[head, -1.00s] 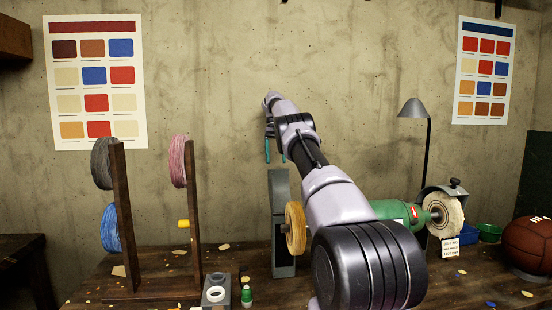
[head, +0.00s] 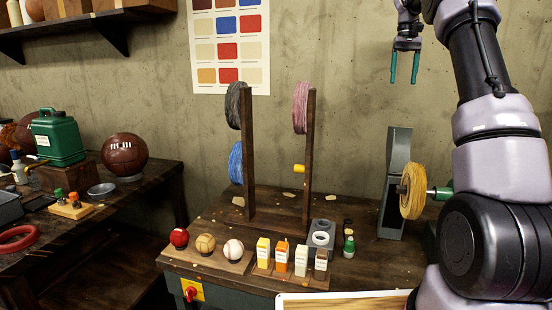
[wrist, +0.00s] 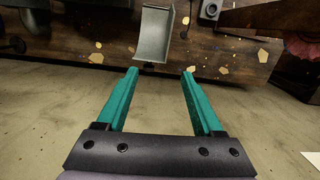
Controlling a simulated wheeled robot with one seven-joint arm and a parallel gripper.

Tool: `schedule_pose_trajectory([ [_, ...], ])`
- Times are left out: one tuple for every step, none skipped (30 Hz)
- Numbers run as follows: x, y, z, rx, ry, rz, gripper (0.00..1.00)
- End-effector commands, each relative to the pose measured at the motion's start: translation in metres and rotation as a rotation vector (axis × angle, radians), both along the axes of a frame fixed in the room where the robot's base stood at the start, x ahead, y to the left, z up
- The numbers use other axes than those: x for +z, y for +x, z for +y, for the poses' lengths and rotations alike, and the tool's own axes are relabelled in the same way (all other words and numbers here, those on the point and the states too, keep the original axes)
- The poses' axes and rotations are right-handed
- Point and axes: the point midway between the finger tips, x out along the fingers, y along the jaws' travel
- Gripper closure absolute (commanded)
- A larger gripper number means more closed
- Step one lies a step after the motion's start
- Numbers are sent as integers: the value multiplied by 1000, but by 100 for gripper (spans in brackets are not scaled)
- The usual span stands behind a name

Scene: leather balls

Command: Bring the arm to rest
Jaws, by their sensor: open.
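My gripper (head: 404,66) is raised at the upper right of the head view, in front of the concrete wall. Its two teal fingers point down, stand apart and hold nothing. In the wrist view my gripper (wrist: 160,73) also shows open, with bare wall between the fingers and the workbench beyond the tips. My arm fills the right side of the head view and hides part of the bench there.
The workbench (head: 225,212) carries a spool rack (head: 248,165), a grey upright stand (head: 397,160), a yellow buffing wheel (head: 412,191), several small balls and small boxes. A side table at left holds a green can (head: 57,138) and a brown ball (head: 125,155).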

Motion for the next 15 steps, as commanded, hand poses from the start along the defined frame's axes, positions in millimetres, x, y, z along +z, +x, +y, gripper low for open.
schedule_pose_trajectory([
  [13,-14,7,5,1,-23,31],
  [18,-21,12,8,1,-36,31],
  [25,-30,17,10,2,-56,31],
  [30,-38,22,12,2,-69,31],
  [34,-45,26,13,4,-83,31],
  [39,-55,32,15,5,-103,31],
  [43,-63,37,15,7,-118,31],
  [46,-72,41,14,8,-132,31],
  [50,-82,47,15,11,-152,31],
  [52,-91,51,15,13,-167,31],
  [55,-99,57,14,16,-183,31],
  [57,-111,63,14,19,-203,31],
  [59,-119,68,13,22,-220,31],
  [60,-128,73,12,26,-236,31],
  [61,-140,79,10,30,-257,31],
])
